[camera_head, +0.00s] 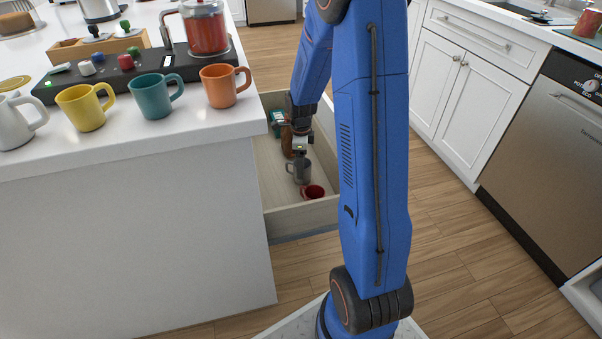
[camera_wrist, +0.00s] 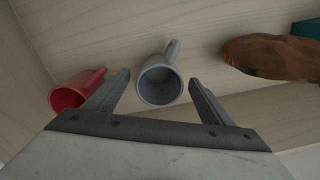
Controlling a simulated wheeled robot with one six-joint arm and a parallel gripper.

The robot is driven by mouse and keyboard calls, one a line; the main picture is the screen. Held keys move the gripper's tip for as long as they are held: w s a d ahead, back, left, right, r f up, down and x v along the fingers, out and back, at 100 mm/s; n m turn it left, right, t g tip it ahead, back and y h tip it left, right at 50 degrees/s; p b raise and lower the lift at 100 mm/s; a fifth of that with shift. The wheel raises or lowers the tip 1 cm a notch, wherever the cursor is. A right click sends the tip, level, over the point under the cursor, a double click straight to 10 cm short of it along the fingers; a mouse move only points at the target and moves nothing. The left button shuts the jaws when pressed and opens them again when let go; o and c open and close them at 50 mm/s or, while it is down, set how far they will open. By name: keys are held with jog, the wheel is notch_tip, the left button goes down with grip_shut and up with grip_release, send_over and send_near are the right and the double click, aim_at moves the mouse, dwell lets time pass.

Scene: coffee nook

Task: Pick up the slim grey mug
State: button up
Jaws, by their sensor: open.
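The slim grey mug (camera_head: 300,170) stands in an open wooden drawer (camera_head: 303,222) below the counter. In the wrist view the grey mug (camera_wrist: 159,84) shows its open top, with its handle pointing up and slightly right. My gripper (camera_head: 299,150) is over the mug in the head view. In the wrist view my gripper (camera_wrist: 160,78) is open, with one finger on each side of the mug; I cannot tell how far the fingertips are above or below its rim. Nothing is held.
A red mug (camera_wrist: 77,90) lies close to the left finger; it also shows in the head view (camera_head: 313,192). A brown object (camera_wrist: 270,56) and a teal one (camera_wrist: 307,28) are to the right. Drawer walls enclose them. Orange (camera_head: 224,86), teal (camera_head: 154,97) and yellow (camera_head: 84,107) mugs stand on the counter.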

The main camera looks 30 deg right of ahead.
jog(key=shift+f, duration=0.6)
jog(key=shift+c, duration=0.6)
jog(key=c, duration=1.2)
